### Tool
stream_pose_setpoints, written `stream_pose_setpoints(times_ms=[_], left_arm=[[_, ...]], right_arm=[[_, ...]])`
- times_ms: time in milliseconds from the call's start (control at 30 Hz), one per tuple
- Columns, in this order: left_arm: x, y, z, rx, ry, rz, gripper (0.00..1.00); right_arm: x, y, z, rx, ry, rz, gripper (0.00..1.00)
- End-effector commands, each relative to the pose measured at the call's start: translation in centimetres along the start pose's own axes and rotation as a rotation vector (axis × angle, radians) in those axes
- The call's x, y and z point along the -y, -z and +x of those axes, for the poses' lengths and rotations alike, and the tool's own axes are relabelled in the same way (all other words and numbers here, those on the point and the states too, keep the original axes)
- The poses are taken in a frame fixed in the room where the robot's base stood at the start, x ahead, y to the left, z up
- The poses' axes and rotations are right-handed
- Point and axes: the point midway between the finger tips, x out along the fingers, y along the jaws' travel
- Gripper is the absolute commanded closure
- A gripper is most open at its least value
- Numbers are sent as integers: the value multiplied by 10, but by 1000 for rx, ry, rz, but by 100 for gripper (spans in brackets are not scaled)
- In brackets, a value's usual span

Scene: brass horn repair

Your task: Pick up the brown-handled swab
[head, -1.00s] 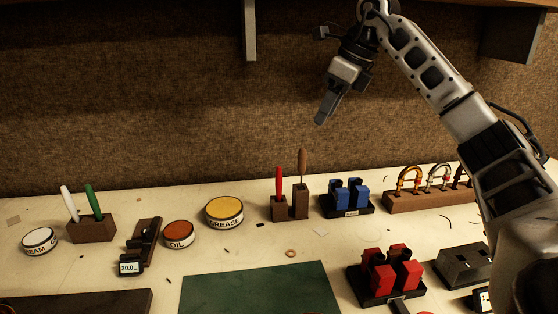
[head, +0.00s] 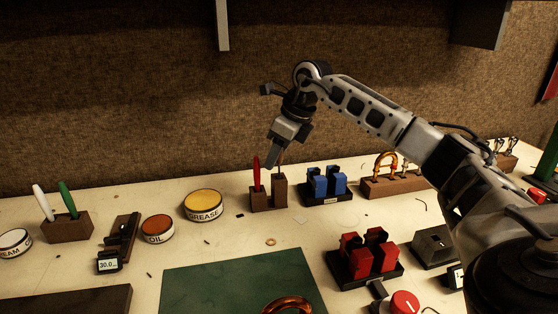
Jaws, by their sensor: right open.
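The brown-handled swab (head: 281,164) stands upright in the right, taller part of a dark wooden holder (head: 279,193). Only a thin lower bit of it shows; my right gripper hides most of its handle. My right gripper (head: 271,158) points down, with its fingers overlapping the swab's handle in the head view, just above the holder. It is open, and I cannot tell whether the handle is between the fingers. A red-handled swab (head: 256,174) stands in the holder's left part, close to the fingertips. My left gripper is out of view.
Right of the holder is a black tray with blue blocks (head: 320,183). A grease tin (head: 203,205) and an oil tin (head: 158,229) stand to the left. Red blocks (head: 384,258) sit nearer, beside a green mat (head: 220,285). The wall is close behind.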

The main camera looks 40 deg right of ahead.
Motion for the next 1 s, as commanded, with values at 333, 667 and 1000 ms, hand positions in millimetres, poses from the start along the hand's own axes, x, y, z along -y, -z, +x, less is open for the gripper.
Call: stream_pose_setpoints(times_ms=[333,667,1000], left_arm=[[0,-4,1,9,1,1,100],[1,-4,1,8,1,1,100],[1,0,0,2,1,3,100]], right_arm=[[0,0,7,1,1,-1,64],[0,0,7,1,1,0,100],[0,-13,-23,7,2,0,100]])
